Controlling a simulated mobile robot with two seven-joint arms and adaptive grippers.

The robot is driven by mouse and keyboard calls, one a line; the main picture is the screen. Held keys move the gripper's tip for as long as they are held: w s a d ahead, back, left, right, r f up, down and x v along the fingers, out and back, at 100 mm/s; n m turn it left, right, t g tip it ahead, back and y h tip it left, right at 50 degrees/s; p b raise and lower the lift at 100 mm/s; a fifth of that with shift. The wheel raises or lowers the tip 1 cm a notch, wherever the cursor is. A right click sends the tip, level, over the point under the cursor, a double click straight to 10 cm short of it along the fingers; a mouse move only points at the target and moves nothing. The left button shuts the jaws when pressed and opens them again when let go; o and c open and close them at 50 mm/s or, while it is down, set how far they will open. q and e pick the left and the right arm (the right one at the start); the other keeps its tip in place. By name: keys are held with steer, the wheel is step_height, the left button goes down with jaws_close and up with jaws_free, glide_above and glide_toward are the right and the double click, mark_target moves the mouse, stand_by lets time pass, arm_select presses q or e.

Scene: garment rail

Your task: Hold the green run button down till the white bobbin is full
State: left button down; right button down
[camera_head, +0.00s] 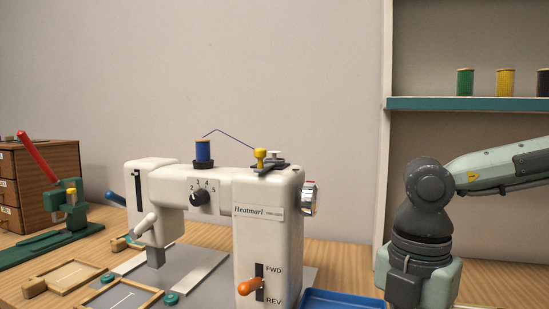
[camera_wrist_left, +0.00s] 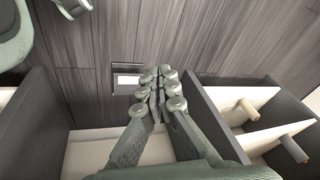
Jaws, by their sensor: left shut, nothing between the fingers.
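The white sewing machine (camera_head: 262,215) stands on the bench in the head view. A blue thread spool (camera_head: 203,150) sits on its top, and a blue thread runs from it towards a small yellow knob (camera_head: 260,155) at the top right. A small pale disc (camera_head: 274,154) is beside the knob; I cannot tell whether it is the white bobbin or how full it is. I cannot make out a green run button. My left gripper (camera_wrist_left: 159,78) is shut and empty in the left wrist view. My right arm stands right of the machine; its fingers are out of view.
An orange FWD/REV lever (camera_head: 249,286) is on the machine's front. A blue tray (camera_head: 340,300) lies right of it. A green press with a red handle (camera_head: 38,158) stands left. Divided compartments (camera_wrist_left: 255,125) with spools flank my left gripper.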

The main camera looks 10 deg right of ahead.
arm_select(q)
steer(key=shift+w, duration=0.1)
arm_select(e)
steer(key=shift+f+b, duration=0.55)
steer(key=shift+b, duration=0.1)
steer(key=shift+f+b, duration=0.45)
steer(key=shift+b, duration=0.1)
arm_select(q)
steer(key=shift+t, duration=0.8)
steer(key=r, duration=0.1)
steer(key=d+r, duration=0.1)
steer(key=r, duration=0.1)
steer(key=w+r, duration=0.1)
steer(key=shift+d+r, duration=0.25)
steer(key=shift+r, duration=0.1)
steer(key=shift+f+b, duration=0.35)
arm_select(e)
steer(key=shift+f, duration=0.25)
stand_by(4.5)
